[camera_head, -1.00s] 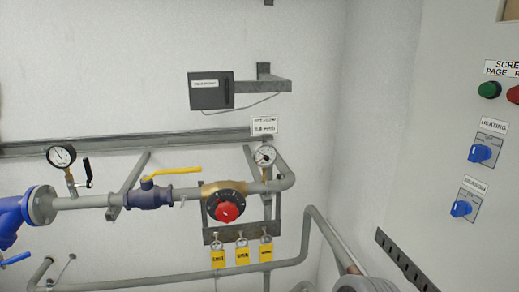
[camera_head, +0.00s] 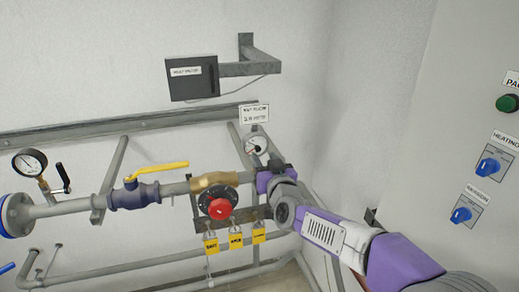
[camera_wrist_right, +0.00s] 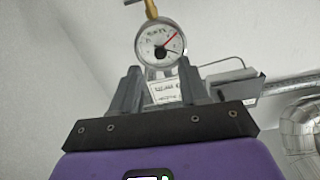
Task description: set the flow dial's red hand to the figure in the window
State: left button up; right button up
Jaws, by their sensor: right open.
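The flow dial (camera_head: 256,146) is a small round white gauge on the pipe. It also shows in the right wrist view (camera_wrist_right: 160,43), upside down, with its red hand slanting to the upper right of that picture and a black hand beside it. My right gripper (camera_head: 270,168) is just below and right of the dial in the head view. In the wrist view its grey fingers (camera_wrist_right: 160,82) stand apart and empty, with the dial beyond their tips. A white sign (camera_head: 254,114) hangs above the dial; its figures are too small to read. My left gripper is out of view.
A dark labelled box (camera_head: 193,78) is on the wall at upper left. A red knob (camera_head: 219,208) and yellow tags (camera_head: 235,240) sit beside my right arm. A yellow-handled valve (camera_head: 150,178) is further left. A control cabinet (camera_head: 468,100) stands at right.

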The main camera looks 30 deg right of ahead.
aim_at(258, 150)
jog(key=shift+p+x, duration=0.65)
jog(key=shift+x, duration=1.75)
jog(key=shift+a, duration=0.1)
jog(key=shift+c, duration=0.3)
grip_shut()
